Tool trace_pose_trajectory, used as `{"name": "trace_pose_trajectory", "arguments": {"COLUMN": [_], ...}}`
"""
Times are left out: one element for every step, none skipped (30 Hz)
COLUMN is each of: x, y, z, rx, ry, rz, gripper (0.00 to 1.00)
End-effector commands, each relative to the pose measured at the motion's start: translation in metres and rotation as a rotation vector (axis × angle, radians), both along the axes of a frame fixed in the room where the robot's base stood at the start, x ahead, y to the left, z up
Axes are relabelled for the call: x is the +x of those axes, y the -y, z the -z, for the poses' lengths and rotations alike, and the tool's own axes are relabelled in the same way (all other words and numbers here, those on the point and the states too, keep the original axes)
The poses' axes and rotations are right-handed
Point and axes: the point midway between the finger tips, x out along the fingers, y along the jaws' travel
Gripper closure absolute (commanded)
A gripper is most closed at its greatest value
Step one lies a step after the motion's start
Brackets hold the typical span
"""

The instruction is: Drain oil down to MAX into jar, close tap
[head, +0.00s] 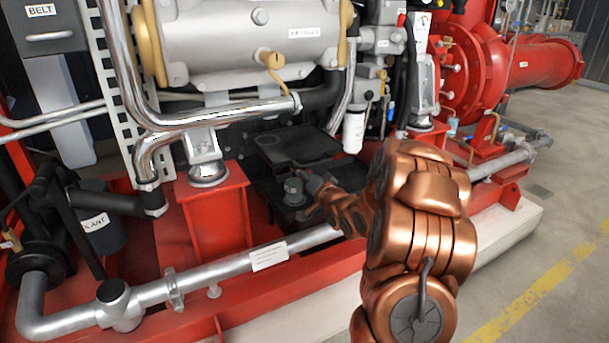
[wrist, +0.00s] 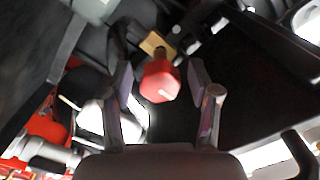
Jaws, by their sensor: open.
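In the wrist view a red tap handle (wrist: 160,82) with a brass body (wrist: 154,42) behind it sits between the two fingers of my gripper (wrist: 162,84). The gripper is open, with a visible gap on each side of the handle. A pale, shiny shape (wrist: 98,112) shows left of the fingers in the wrist view. The oil level and MAX mark are not readable.
A red pedestal (head: 215,215) stands to the left. A black flat cover (head: 298,148) lies behind the gripper. The floor (head: 545,250) at right is clear.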

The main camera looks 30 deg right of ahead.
Motion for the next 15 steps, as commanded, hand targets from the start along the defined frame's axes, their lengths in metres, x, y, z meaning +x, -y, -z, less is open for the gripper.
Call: {"name": "trace_pose_trajectory", "arguments": {"x": [0.0001,0.0000,-0.0001,-0.0001,-0.0001,-0.0001,-0.0001,-0.0001,-0.0001,-0.0002,-0.0002,-0.0002,-0.0002,-0.0002,-0.0002], "y": [0.0001,0.0000,0.0000,0.0001,0.0001,0.0001,0.0001,0.0001,0.0001,0.0001,0.0001,0.0001,0.0001,0.0001,0.0002], "z": [-0.0001,-0.0001,-0.0001,-0.0002,-0.0001,-0.0001,-0.0001,-0.0001,-0.0001,-0.0001,0.0000,0.0000,-0.0001,-0.0001,-0.0001], "rx": [0.000,0.000,0.000,0.000,0.000,0.000,0.000,0.000,0.000,0.000,0.000,0.000,0.000,0.000,0.000], "ry": [0.000,0.000,0.000,0.000,0.000,0.000,0.000,0.000,0.000,0.000,0.000,0.000,0.000,0.000,0.001], "rz": [0.000,0.000,0.000,0.000,0.000,0.000,0.000,0.000,0.000,0.000,0.000,0.000,0.000,0.000,0.001], "gripper": [0.39,0.39,0.39,0.39,0.40,0.44,0.47,0.50,0.54,0.57,0.61,0.65,0.68,0.71,0.75]}}
